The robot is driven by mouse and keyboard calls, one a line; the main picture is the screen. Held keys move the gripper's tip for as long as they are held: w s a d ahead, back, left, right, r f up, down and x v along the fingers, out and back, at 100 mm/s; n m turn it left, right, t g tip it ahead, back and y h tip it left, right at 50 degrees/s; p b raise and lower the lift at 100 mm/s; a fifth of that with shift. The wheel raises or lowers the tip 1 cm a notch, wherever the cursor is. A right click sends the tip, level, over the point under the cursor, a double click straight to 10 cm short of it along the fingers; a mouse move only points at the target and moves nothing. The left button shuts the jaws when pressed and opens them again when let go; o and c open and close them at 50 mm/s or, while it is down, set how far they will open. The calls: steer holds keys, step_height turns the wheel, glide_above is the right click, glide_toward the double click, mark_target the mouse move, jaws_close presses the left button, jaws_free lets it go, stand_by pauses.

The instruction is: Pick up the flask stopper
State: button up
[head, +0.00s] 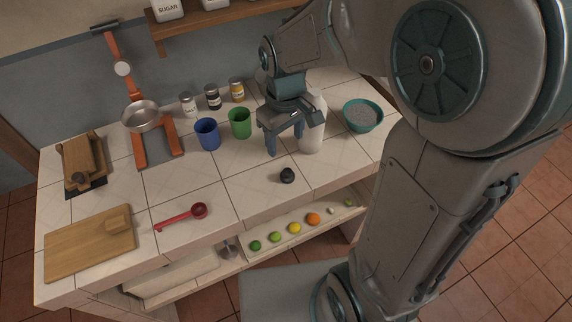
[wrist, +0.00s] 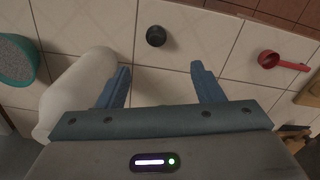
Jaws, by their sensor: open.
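The flask stopper looks to be the small dark round piece (head: 287,175) standing on the white tiles near the counter's front edge. It also shows in the wrist view (wrist: 156,36), ahead of the fingertips and left of their middle. My gripper (head: 285,146) is open and empty, above the counter and behind the stopper in the head view. Its two blue-grey fingers (wrist: 162,78) are apart with bare tile between them. A white flask-like bottle (head: 312,137) stands just right of my gripper, partly hidden by it; in the wrist view it lies close beside the left finger (wrist: 78,85).
A teal bowl (head: 362,116) stands to the right, and green (head: 240,123) and blue (head: 207,134) cups to the left. A red scoop (head: 182,215) lies at the front left. Tiles around the stopper are clear. Fruit sits on a shelf (head: 262,262) below.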

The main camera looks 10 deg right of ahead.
glide_above(288, 171)
steer(key=f, duration=0.8)
steer(key=shift+s+a+f, duration=0.15)
steer(key=shift+s+a, duration=0.05)
steer(key=shift+a, duration=0.1)
steer(key=shift+w+d+f+p, duration=0.15)
steer(key=shift+f+p, duration=0.2)
steer(key=shift+f, duration=0.95)
steer(key=shift+w+d+f+p, duration=0.1)
steer(key=shift+f+p, duration=0.25)
steer(key=shift+f, duration=0.95)
steer(key=c, duration=1.1)
